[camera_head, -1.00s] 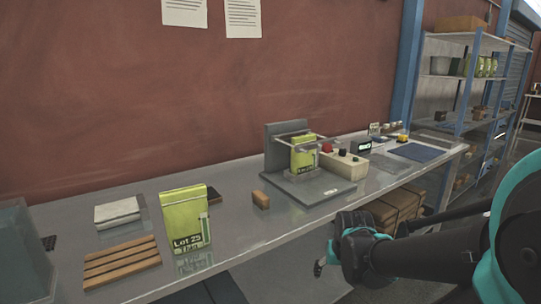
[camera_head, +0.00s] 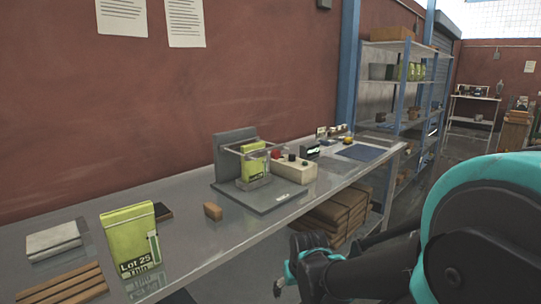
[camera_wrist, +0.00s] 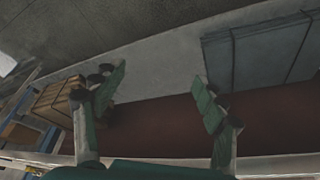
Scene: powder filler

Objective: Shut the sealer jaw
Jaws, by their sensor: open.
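The sealer (camera_head: 222,156) stands on the bench in the head view, with a grey upright back plate and a flat grey base. Its metal jaw bar (camera_head: 262,147) runs around the top of a green pouch (camera_head: 252,168) that stands upright in it. Whether the jaw touches the pouch cannot be told. My gripper shows in the wrist view (camera_wrist: 160,100) with its fingers wide apart and nothing between them. In the head view my arm is low at the right, in front of the bench and well apart from the sealer.
A larger green pouch (camera_head: 130,240) labelled Lot 25 stands at the bench's left, near a wooden slatted rack (camera_head: 65,285). A small wooden block (camera_head: 213,211) lies before the sealer. A control box (camera_head: 295,173) with knobs stands beside it. Shelves (camera_head: 400,80) stand at the right.

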